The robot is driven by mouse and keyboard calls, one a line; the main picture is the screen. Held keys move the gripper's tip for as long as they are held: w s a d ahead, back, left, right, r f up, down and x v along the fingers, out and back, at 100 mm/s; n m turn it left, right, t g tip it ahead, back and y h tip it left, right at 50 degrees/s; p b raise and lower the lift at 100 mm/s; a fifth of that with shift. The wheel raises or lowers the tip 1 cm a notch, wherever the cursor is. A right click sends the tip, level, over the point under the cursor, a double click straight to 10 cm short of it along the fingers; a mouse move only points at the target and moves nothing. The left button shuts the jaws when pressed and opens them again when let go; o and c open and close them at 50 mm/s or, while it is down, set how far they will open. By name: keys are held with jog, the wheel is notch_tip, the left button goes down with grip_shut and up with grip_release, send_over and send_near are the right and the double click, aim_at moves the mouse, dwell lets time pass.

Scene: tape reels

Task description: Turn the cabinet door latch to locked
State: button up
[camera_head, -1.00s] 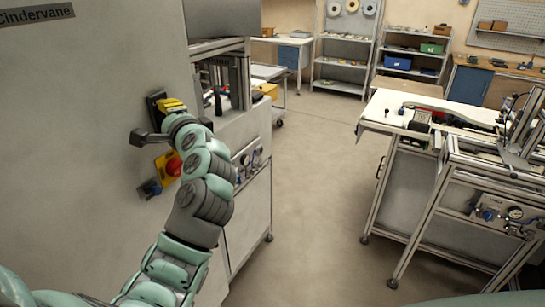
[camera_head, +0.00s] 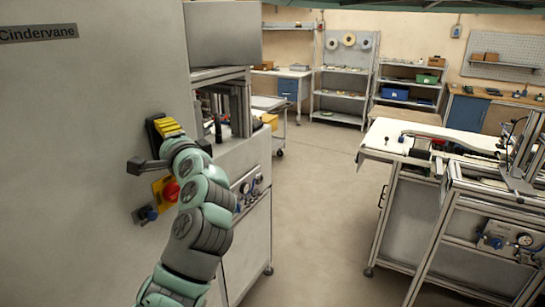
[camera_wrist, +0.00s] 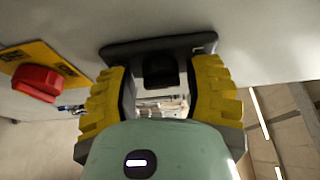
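The latch is a black plate with a short black handle block on the grey cabinet door (camera_head: 85,110). The plate (camera_head: 152,132) is partly covered by my gripper in the head view. In the wrist view the plate (camera_wrist: 118,51) lies across the top, and the handle block (camera_wrist: 160,70) sticks out between my fingers. My gripper (camera_head: 171,127) has yellow ribbed fingers, one on each side of the block. In the wrist view my gripper (camera_wrist: 160,82) is open, with a narrow gap showing beside the block. The handle's exact turn is hard to tell.
A red knob on a yellow plate (camera_head: 171,191) sits just below the latch; it is left in the wrist view (camera_wrist: 38,80). A smaller blue-tipped fitting (camera_head: 147,214) is below that. A machine bench (camera_head: 430,230) stands right, with clear floor (camera_head: 320,210) between.

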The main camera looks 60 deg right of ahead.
jog(key=shift+o, duration=1.1)
jog(key=shift+s, duration=0.1)
jog(key=v, duration=1.2)
